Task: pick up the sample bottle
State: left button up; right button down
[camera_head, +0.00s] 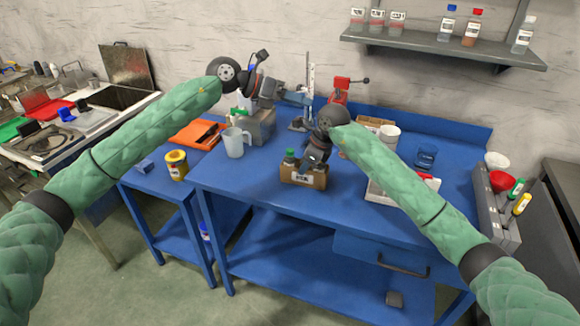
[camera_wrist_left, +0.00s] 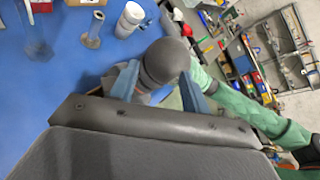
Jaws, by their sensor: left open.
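A small green-capped bottle (camera_head: 290,156) stands at the left end of a brown cardboard box (camera_head: 303,177) on the blue table; I cannot tell if it is the sample bottle. My right gripper (camera_head: 316,160) points down at the box, just right of that bottle, and partly hides the box's inside. I cannot see its fingers clearly. My left gripper (camera_head: 298,97) is higher and further back, over the table. Its blue fingers are apart in the left wrist view (camera_wrist_left: 158,85), where my right arm's dark rounded wrist shows below and between them.
A wall shelf (camera_head: 440,48) holds several bottles. A yellow can (camera_head: 177,165) stands on the side table.

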aim_at(289, 150)
pick_arm(q)
jog(key=w+a+f+m+y, duration=0.2)
jog(key=a+f+y, duration=0.6)
jog(key=f, duration=0.2)
jog(key=x, duration=0.7)
jog(key=shift+s+d, duration=0.1)
jog(key=shift+w+d+x, duration=0.15)
jog(key=shift+x, duration=1.2)
jog(key=shift+w+d+x, duration=0.1)
jog(key=shift+x, duration=1.25)
jog(key=shift+r, duration=0.25)
jog(key=c, duration=0.8)
jog(key=shift+r, duration=0.1)
jog(key=shift+r, duration=0.35)
jog(key=r, duration=0.6)
jog(key=shift+s+a, duration=0.15)
jog(key=shift+a, duration=0.2)
jog(key=s+a, duration=0.2)
jog(key=a, duration=0.3)
jog(key=s+a, duration=0.3)
jog(key=a, duration=0.2)
jog(key=s+a, duration=0.3)
jog(key=a, duration=0.2)
jog(key=shift+a, duration=0.2)
